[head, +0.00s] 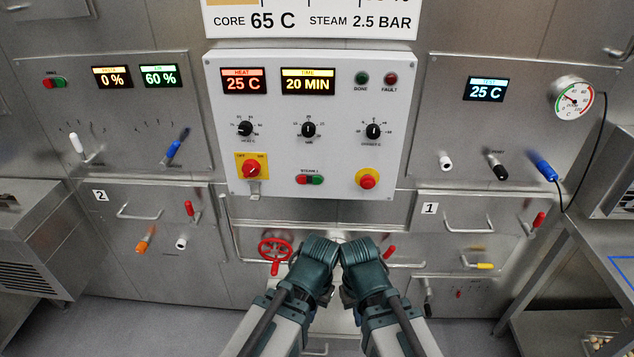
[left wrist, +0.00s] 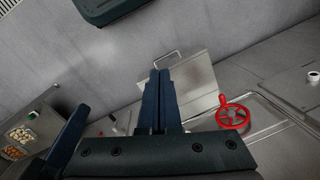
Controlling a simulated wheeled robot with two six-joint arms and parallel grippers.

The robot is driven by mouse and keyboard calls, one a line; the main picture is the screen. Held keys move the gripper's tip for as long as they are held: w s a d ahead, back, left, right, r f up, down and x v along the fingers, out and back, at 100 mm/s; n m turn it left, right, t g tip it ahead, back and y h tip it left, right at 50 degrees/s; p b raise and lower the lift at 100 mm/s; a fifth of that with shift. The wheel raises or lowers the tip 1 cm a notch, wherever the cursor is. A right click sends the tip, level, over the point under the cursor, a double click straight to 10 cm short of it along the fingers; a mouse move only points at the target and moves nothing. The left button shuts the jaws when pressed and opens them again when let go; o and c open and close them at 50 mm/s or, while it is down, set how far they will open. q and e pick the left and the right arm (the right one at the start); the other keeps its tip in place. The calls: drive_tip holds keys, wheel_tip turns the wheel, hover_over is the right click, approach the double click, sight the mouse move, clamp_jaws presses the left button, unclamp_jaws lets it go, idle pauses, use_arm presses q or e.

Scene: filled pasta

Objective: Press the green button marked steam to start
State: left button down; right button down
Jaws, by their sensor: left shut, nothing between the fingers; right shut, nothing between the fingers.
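The white control panel (head: 405,130) stands straight ahead in the head view. Low on it, under a small label that reads STEAM, sit a red button and, to its right, the green button (head: 317,180). My left gripper (head: 318,250) and my right gripper (head: 357,250) are side by side below the panel, apart from the button. Their fingertips are mostly hidden in the head view. In the left wrist view my left gripper's fingers (left wrist: 158,95) are shut with nothing between them. My right gripper is also shut and empty.
A yellow-backed red switch (head: 251,168) and a red-and-yellow stop button (head: 367,179) flank the steam pair. Another red-green pair (head: 54,82) is on the left panel. A red handwheel (head: 275,250) sticks out near my left gripper. A steel table (head: 550,270) stands at right.

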sight(318, 180)
use_arm(q)
drive_tip(key=w+d+r+n+t+h+p, duration=0.1)
drive_tip(key=w+r+n+t+h, duration=0.2)
drive_tip(key=w+n, duration=0.3)
drive_tip(key=w+d+r+n+t+h+p, duration=0.2)
drive_tip(key=w+r+n+h, duration=0.1)
drive_tip(key=w, duration=0.4)
drive_tip(key=w+a+r+n+t+h, duration=0.1)
drive_tip(key=w+a+r+n+t, duration=0.3)
drive_tip(key=w+r+n, duration=0.3)
drive_tip(key=shift+w+a+r+n+t, duration=0.4)
drive_tip(key=shift+w+t, duration=0.1)
drive_tip(key=shift+w, duration=0.4)
drive_tip(key=shift+w+f, duration=0.1)
drive_tip(key=shift+w+a, duration=0.1)
drive_tip(key=shift+w, duration=4.2)
drive_tip(key=shift+w+p, duration=0.3)
drive_tip(key=shift+w, duration=0.1)
